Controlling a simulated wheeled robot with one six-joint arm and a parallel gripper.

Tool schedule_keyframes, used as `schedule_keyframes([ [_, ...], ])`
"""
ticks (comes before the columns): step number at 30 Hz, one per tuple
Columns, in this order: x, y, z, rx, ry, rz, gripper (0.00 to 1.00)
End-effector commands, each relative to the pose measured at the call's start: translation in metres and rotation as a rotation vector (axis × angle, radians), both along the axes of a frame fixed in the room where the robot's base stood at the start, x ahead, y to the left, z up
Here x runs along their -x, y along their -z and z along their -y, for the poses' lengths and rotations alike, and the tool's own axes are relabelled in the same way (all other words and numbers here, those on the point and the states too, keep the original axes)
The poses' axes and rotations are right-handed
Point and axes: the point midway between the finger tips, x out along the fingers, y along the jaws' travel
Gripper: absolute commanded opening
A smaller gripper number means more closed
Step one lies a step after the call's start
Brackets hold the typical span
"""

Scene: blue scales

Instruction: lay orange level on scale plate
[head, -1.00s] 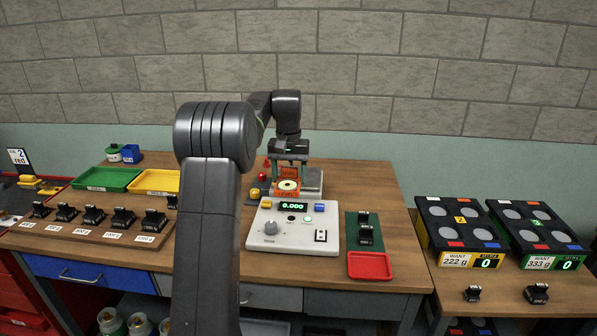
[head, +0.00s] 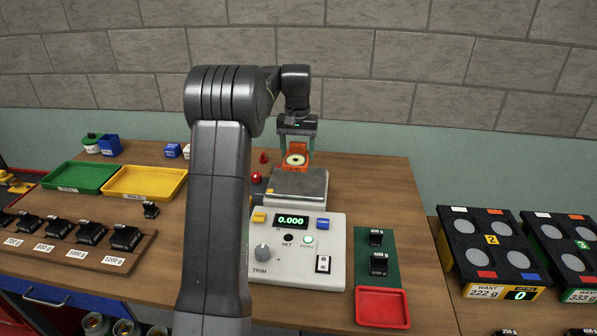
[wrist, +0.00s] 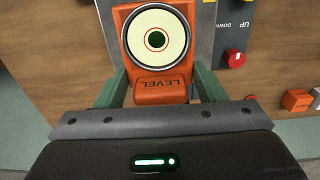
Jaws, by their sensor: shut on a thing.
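The orange level (head: 295,165), a block with a round pale bubble dial, is held in my gripper (head: 296,150). In the wrist view my gripper's green fingers (wrist: 160,92) are shut on the sides of the level's lower part, and the orange level (wrist: 160,88) shows its LEVEL label. In the head view the level is at the back part of the grey metal scale plate (head: 300,188). I cannot tell whether it touches the plate.
A grey control box (head: 335,265) with a knob stands in front of the plate. A green mat (head: 375,235) with black weights and a red tray (head: 382,307) lie to its right. Yellow (head: 145,182) and green (head: 78,177) trays are left. Red knobs (head: 256,178) stand beside the plate.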

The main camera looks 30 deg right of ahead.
Motion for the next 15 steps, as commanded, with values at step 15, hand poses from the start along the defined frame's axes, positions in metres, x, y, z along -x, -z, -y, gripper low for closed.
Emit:
schedule_keyframes([
  [15, 0.001, 0.065, 0.0, -0.002, 0.0, -0.002, 0.39],
])
